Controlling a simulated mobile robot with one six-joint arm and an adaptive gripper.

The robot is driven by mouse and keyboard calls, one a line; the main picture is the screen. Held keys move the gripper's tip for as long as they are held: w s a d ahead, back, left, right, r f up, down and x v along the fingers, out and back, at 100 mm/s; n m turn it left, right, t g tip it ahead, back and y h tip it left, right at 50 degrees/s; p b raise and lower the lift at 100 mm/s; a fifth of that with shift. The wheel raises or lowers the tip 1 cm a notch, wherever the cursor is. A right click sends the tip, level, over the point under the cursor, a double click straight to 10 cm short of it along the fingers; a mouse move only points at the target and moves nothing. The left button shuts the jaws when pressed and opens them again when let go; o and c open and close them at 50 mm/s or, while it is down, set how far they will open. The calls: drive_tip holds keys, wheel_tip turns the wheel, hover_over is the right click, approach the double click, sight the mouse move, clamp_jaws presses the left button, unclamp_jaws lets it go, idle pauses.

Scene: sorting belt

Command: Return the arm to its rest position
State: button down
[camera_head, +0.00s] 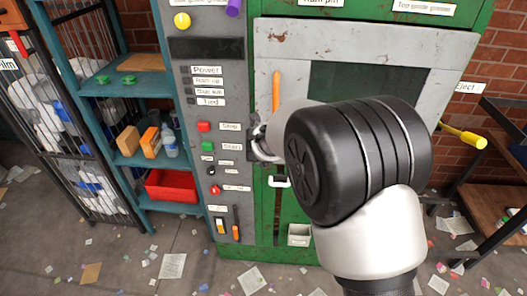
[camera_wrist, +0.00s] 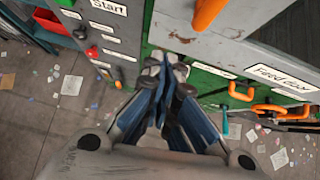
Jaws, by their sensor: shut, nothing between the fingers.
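My arm, with its black joint and white link, reaches up from the lower right in the head view. My gripper (camera_head: 258,145) shows only in part at the left of the black joint, in front of the machine beside the control panel. In the wrist view my gripper (camera_wrist: 163,68) has its fingers together and holds nothing. Its tips are near the edge between the grey panel and the green machine front; I cannot tell whether they touch it.
The machine's control panel (camera_head: 225,105) has red and green buttons. An orange handle (camera_head: 276,92) is on its door, and a yellow lever (camera_head: 463,136) sticks out right. A teal shelf (camera_head: 143,88) with a red bin (camera_head: 172,187) stands left. Paper scraps litter the floor.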

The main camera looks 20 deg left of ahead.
drive_tip(key=s+d+r+n+y+b, duration=0.25)
drive_tip(key=d+r+n, duration=0.25)
drive_tip(key=r+n, duration=0.35)
drive_tip(key=s+d+r+n+y+b, duration=0.1)
drive_tip(key=s+d+r+n+b, duration=0.35)
drive_tip(key=s+d+n, duration=0.4)
drive_tip(key=s+d+f+n+g+h+b, duration=0.1)
drive_tip(key=s+d+f+n+h, duration=0.1)
drive_tip(key=s+d+n, duration=0.3)
drive_tip(key=s+d+f+n+g+h+b, duration=0.1)
drive_tip(key=s+d+f+n+h, duration=0.1)
drive_tip(key=s+d+f+n, duration=0.3)
drive_tip(key=s+d+f+n+g+h+b, duration=0.2)
drive_tip(key=s+d+n, duration=0.3)
drive_tip(key=s+d, duration=0.4)
drive_tip(key=s+f, duration=0.1)
drive_tip(key=s, duration=0.6)
drive_tip(key=shift+s+d+f+n, duration=0.25)
drive_tip(key=shift+f+n, duration=0.05)
drive_tip(key=shift+f, duration=0.05)
